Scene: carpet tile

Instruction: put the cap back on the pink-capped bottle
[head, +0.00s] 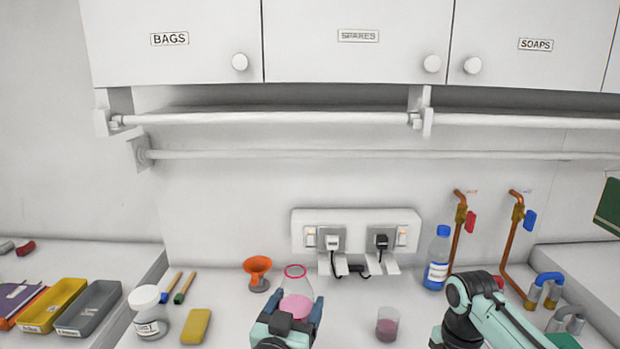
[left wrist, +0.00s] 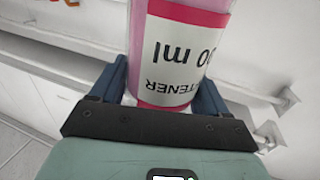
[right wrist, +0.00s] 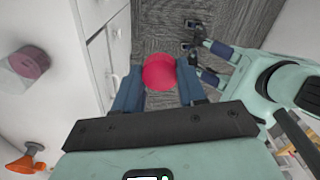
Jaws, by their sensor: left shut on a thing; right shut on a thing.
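The uncapped bottle (head: 296,304), clear with pink liquid and an open pink-ringed neck, stands roughly upright at the front middle of the head view. My left gripper (head: 290,316) is shut around its body. The left wrist view shows the bottle's labelled side (left wrist: 178,55) between the fingers. My right gripper (right wrist: 160,72) is shut on a round pink-red cap (right wrist: 159,73), seen in the right wrist view. In the head view, the right arm is at the lower right, apart from the bottle; its fingertips cannot be made out.
A beaker with pink liquid (head: 387,326) stands between the bottle and my right arm. A blue-capped bottle (head: 437,262) and copper taps (head: 456,235) are behind that arm. An orange funnel (head: 257,270), yellow sponge (head: 196,326) and white-lidded jar (head: 150,318) are left. A rail (head: 300,155) crosses above.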

